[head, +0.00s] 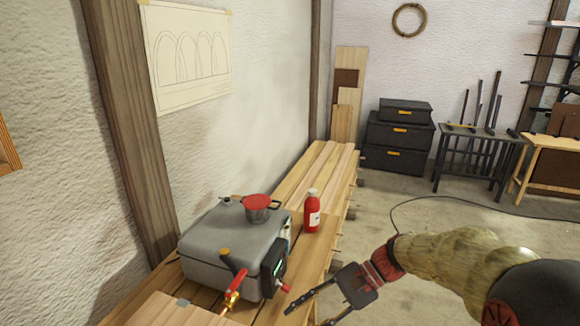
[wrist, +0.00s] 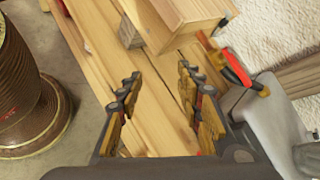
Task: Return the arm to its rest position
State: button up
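My gripper (head: 309,308) is in the lower middle of the head view, off the front edge of the wooden bench (head: 318,256). In the wrist view my gripper (wrist: 162,98) has its two fingers spread apart. Nothing is held between them, and bench planks show through the gap. My arm reaches in from the lower right of the head view.
A grey machine (head: 222,243) with a red-topped pot (head: 258,208) stands on the bench, beside a red bottle (head: 312,212). A wooden box (wrist: 180,20) and a large ribbed brown drum (wrist: 22,95) show in the wrist view. Black cases (head: 398,135) stand at the back. Floor right of the bench looks open.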

jog(key=s+d+r+n+t+h+p, duration=0.1)
jog(key=s+d+r+n+t+h, duration=0.3)
jog(key=s+d, duration=0.4)
jog(key=s+d+r+n+t+h+p, duration=0.1)
jog(key=s+d+r+n+t+h, duration=0.3)
jog(key=s+d+h, duration=0.3)
jog(key=shift+s+d+r, duration=0.4)
jog(key=shift+s+r, duration=0.15)
jog(key=shift+s, duration=0.05)
jog(key=shift+c, duration=0.2)
